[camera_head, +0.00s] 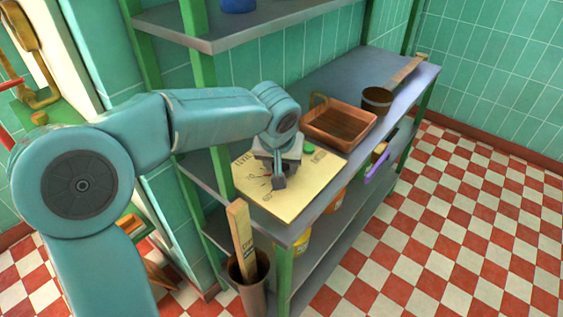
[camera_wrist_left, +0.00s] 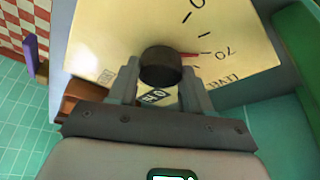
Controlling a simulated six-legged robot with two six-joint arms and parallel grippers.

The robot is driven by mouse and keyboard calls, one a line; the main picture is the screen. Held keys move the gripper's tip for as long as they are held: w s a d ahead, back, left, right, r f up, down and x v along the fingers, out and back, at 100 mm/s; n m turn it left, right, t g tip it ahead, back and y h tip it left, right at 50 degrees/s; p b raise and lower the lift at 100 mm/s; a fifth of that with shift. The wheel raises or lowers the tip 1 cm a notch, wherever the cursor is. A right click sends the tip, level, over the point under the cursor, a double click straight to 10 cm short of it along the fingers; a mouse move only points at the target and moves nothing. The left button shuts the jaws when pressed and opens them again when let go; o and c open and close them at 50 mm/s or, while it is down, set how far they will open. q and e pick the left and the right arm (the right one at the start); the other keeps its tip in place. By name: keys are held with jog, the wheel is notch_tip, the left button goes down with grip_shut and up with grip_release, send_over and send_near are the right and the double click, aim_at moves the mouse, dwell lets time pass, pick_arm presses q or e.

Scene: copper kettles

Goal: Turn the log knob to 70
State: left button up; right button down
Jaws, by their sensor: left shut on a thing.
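The log knob (camera_wrist_left: 160,67) is a dark round knob on a pale yellow panel (camera_wrist_left: 115,25). In the left wrist view its red pointer (camera_wrist_left: 189,54) points right, toward the tick by the printed 70 (camera_wrist_left: 225,52). My left gripper (camera_wrist_left: 160,80) is shut on the knob, one finger on each side. In the head view the left gripper (camera_head: 279,180) reaches down onto the panel (camera_head: 300,188) and hides the knob. My right gripper is not in view.
The panel lies on a grey shelf top (camera_head: 345,78) with green posts. A green button (camera_head: 309,149), a brown tray (camera_head: 338,126) and a brown pot (camera_head: 377,100) are beyond it. A bin (camera_head: 248,270) with a wooden board stands in front. Checkered floor is clear at right.

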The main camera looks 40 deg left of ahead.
pick_arm(q)
jog(key=shift+w+r, duration=0.1)
jog(key=shift+r, duration=0.05)
jog(key=o, duration=1)
jog(key=shift+o, duration=0.2)
jog(key=p+v, duration=0.2)
jog(key=v, duration=1.4)
